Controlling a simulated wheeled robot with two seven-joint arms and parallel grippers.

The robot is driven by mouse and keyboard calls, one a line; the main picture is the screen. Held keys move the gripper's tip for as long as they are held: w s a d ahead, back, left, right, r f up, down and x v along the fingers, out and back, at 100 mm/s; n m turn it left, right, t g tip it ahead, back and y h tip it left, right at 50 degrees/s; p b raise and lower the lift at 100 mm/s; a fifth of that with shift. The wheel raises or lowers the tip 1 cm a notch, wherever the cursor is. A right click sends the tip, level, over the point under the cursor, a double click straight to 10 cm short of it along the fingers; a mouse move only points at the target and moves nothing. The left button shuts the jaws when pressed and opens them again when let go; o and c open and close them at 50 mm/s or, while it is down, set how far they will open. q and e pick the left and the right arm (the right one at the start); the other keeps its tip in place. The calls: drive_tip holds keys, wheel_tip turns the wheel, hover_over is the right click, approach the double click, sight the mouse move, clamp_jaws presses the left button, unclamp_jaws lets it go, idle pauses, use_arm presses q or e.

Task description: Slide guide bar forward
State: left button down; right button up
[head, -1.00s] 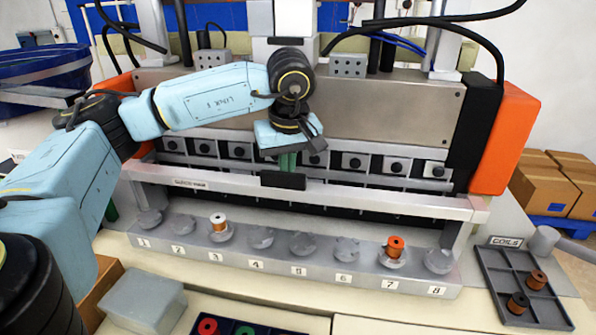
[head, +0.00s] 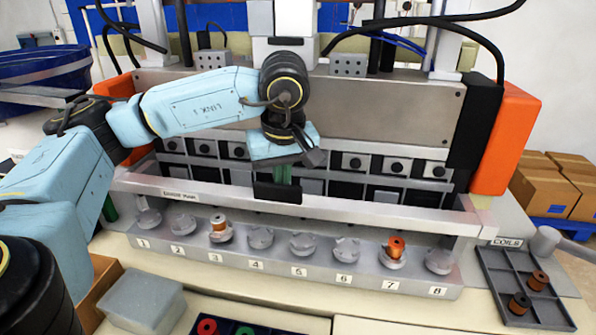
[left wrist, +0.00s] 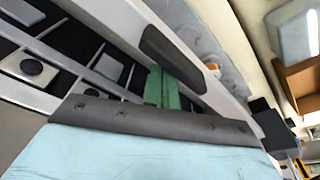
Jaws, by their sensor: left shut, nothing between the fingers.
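The guide bar (head: 350,211) is a long pale grey rail running across the front of the machine, above the numbered row of holders. It has a label near its left end and a black grip pad (head: 277,192) near its middle. In the left wrist view the bar (left wrist: 122,20) runs diagonally, with the dark pad (left wrist: 172,59) on it. My left gripper (head: 285,175) is shut and empty, with its green fingers just behind the pad; the green fingers also show in the left wrist view (left wrist: 165,88). Whether they touch the bar I cannot tell. My right gripper is not in view.
Numbered holders stand in a row below the bar; holder 3 carries a copper coil (head: 219,224) and holder 7 another (head: 396,247). A dark coils tray (head: 490,262) with two coils is at right. An orange guard (head: 505,138) stands at the right end.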

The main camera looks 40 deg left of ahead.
use_arm(q)
drive_tip(key=shift+f, duration=0.45)
drive_tip(key=w+a+p+v, duration=0.1)
drive_tip(key=p+v, duration=0.5)
drive_tip(key=v, duration=0.3)
drive_tip(key=shift+w+a+r, duration=0.3)
drive_tip(key=shift+w+a, duration=0.2)
drive_tip(key=shift+a, duration=0.05)
